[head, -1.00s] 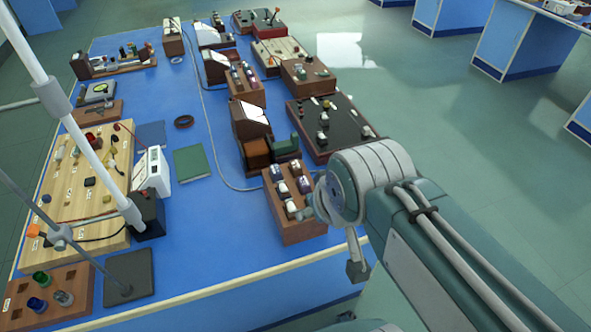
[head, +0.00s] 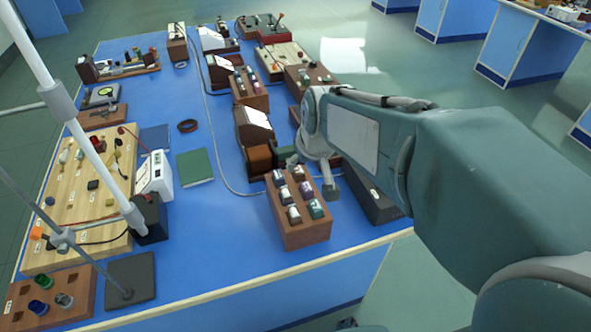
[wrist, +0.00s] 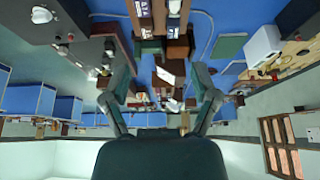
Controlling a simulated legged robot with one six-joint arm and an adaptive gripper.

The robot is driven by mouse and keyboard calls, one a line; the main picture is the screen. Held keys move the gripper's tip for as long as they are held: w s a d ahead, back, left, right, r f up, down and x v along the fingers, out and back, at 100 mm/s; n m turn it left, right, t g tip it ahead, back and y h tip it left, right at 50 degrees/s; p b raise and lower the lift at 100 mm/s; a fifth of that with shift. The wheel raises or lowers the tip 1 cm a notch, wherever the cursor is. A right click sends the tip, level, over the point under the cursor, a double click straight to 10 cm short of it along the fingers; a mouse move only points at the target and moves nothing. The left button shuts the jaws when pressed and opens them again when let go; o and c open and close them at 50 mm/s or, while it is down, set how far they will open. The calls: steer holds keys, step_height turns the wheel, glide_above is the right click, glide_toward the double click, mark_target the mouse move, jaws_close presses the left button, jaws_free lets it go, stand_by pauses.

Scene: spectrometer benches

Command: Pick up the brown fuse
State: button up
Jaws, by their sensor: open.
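A brown wooden block (head: 303,234) near the front right of the blue bench holds several small fuses (head: 293,214) in rows, with white, purple, green and dark parts. I cannot tell which of them is the brown one. My gripper (head: 327,178) is partly hidden by my arm and hangs just behind and right of the block in the head view. In the wrist view my gripper (wrist: 162,82) has its two fingers wide apart with nothing between them. Part of a block with white-labelled pieces (wrist: 173,8) shows at the top of that view.
A brown and white instrument (head: 254,130) stands behind the block. A dark box (head: 372,196) lies to its right, partly under my arm. A green book (head: 195,167) lies to the left. Blue bench surface is clear left of the block. A stand base (head: 130,280) is at front left.

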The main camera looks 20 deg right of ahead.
glide_toward(299, 170)
steer(key=x, duration=1)
steer(key=shift+f, duration=0.25)
jaws_close()
